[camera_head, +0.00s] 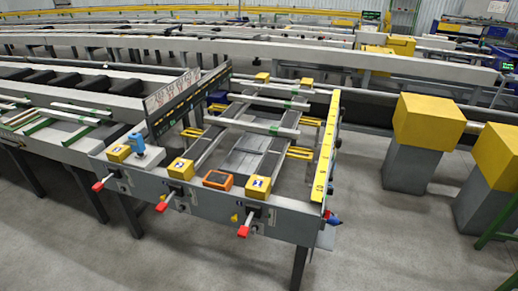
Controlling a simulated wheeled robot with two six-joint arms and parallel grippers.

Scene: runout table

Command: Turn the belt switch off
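The runout table (205,200) stands in front of me, its grey front panel facing me. Three red-handled levers stick out from this panel: a left one (98,186), a middle one (161,207) and a right one (243,231). An orange box with a dark face (218,180) sits on the front top edge. A blue device (138,142) stands on a pale base at the left. I cannot tell which of these is the belt switch, or its setting. Neither of my grippers is in view.
Yellow blocks (180,168) sit along the table's front edge. A yellow scale strip (326,150) runs along its right side. Grey pillars with yellow tops (428,122) stand to the right.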

